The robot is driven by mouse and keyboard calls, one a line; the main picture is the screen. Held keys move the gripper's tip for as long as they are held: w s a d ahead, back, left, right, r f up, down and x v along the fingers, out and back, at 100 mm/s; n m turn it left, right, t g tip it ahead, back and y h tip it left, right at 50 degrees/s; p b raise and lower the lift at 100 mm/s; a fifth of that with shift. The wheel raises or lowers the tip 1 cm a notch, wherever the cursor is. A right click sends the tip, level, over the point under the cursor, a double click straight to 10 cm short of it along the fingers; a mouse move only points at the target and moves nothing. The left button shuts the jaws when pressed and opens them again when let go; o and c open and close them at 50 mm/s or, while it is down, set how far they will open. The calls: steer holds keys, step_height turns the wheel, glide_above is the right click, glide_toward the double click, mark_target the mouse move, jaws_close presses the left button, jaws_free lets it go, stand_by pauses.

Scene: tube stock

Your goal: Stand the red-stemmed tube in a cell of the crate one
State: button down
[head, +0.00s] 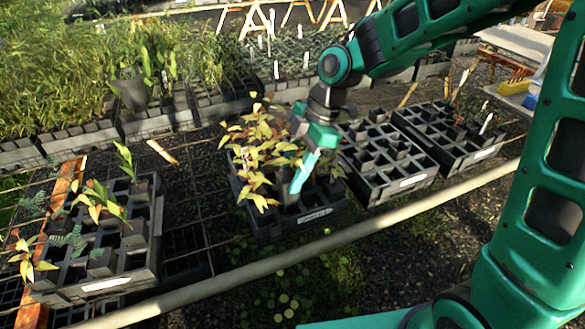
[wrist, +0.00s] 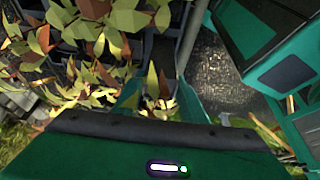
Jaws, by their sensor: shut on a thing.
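My gripper (head: 300,172) points down over the middle crate (head: 318,215), which bears a white label too small to read for certain. It is shut on a dark tube (head: 287,189) that looks upright, at or just above the crate's front cells. Yellow-green and reddish leaves (head: 258,140) crowd around the gripper and hide much of the tube. I cannot make out its stem colour or whether its foot is in a cell. In the wrist view, leaves (wrist: 153,83) show between the fingers (wrist: 158,98), and the tube is not clear.
Two dark crates (head: 390,185) (head: 478,155) stand to the right, and another (head: 120,272) with some leafy plants is at the left. A pale rail (head: 365,229) runs across in front. Dense potted plants (head: 60,80) line the back left.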

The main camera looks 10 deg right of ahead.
mark_target(292, 197)
steer(key=shift+f, duration=4.35)
steer(key=c, duration=1)
jaws_free()
steer(key=v, duration=1)
steer(key=shift+d+r, duration=0.15)
steer(key=shift+r, duration=0.25)
steer(key=shift+s, duration=0.1)
